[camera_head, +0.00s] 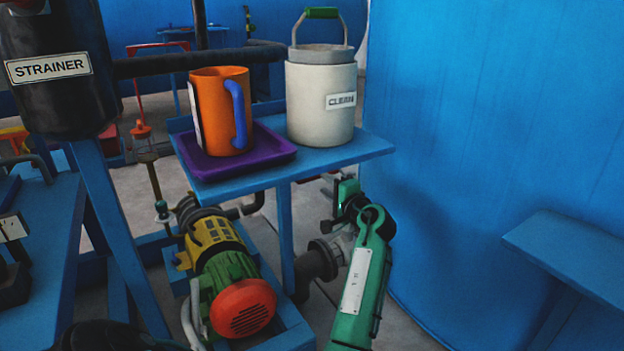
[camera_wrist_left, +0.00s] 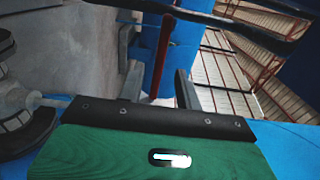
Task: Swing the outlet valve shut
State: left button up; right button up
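My left gripper (camera_head: 326,186) is at the end of my green arm, low under the right end of the small blue table. Its two grey fingers stand apart in the left wrist view (camera_wrist_left: 158,90), with a gap between them. The outlet valve appears to be the dark flanged fitting (camera_head: 318,262) just below the gripper. A dark flange (camera_wrist_left: 22,130) and a pale stem show at the left of the wrist view. A dark red bar (camera_wrist_left: 163,50) shows between the fingers; I cannot tell whether it is the valve handle or touches them. My right gripper is not in view.
The blue table (camera_head: 345,156) carries a purple tray (camera_head: 270,150) with an orange mug (camera_head: 212,115), and a white CLEAN pail (camera_head: 320,105). A pump with a red end (camera_head: 243,308) stands lower left. A blue curved wall (camera_head: 470,120) bounds the right.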

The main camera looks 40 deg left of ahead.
pick_arm(q)
jog(key=b+x, duration=0.2)
jog(key=x, duration=0.6)
jog(key=shift+a, duration=0.15)
jog(key=shift+f, duration=0.1)
grip_shut()
